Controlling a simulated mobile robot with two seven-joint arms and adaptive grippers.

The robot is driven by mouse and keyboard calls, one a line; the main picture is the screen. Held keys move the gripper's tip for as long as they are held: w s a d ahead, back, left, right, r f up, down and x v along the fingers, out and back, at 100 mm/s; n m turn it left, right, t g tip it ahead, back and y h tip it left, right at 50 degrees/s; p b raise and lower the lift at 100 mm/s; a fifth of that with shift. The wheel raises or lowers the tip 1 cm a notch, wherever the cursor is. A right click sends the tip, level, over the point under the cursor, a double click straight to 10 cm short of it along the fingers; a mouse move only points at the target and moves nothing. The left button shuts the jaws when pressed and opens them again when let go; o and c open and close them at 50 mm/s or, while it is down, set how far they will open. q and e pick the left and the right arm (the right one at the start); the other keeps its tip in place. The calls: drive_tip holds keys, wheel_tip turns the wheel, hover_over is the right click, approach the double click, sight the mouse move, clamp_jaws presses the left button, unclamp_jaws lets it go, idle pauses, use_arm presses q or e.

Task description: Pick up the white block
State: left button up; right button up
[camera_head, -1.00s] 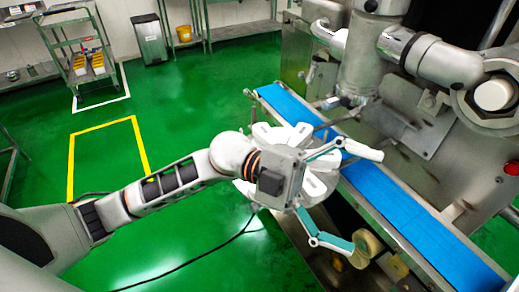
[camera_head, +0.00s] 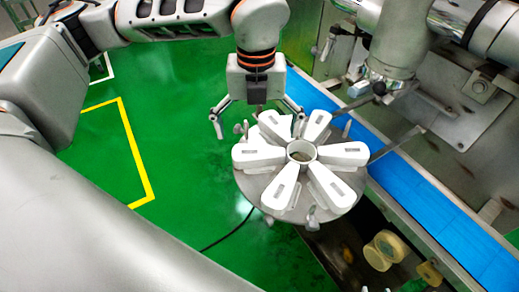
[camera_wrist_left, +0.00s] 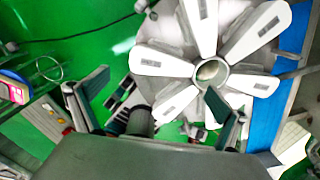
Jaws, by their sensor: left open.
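Several white wedge-shaped blocks lie like petals around a white central ring (camera_head: 301,152) on a round grey plate (camera_head: 300,213). One white block (camera_head: 275,126) is at the plate's far left side, close to my left gripper (camera_head: 257,125). The left gripper points down there, fingers spread and nothing held. In the left wrist view the open fingers (camera_wrist_left: 148,95) show below the blocks, with one white block (camera_wrist_left: 178,102) near the right finger. I cannot tell how high the fingertips are above the plate. My right gripper is out of view.
A blue conveyor belt (camera_head: 405,192) runs diagonally to the right of the plate, beside the metal machine (camera_head: 470,110). A pale yellow roller (camera_head: 383,250) sits below the plate. Green floor with a yellow line (camera_head: 140,165) is open at the left.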

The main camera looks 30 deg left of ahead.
sight(259, 152)
use_arm(q)
wheel_tip(259, 152, down, 2)
drive_tip(key=shift+f, duration=0.2)
drive_tip(key=shift+w+f, duration=0.2)
drive_tip(key=shift+f, duration=1.1)
drive_tip(key=shift+w+f, duration=0.15)
drive_tip(key=shift+f, duration=1.15)
drive_tip(key=c, duration=1)
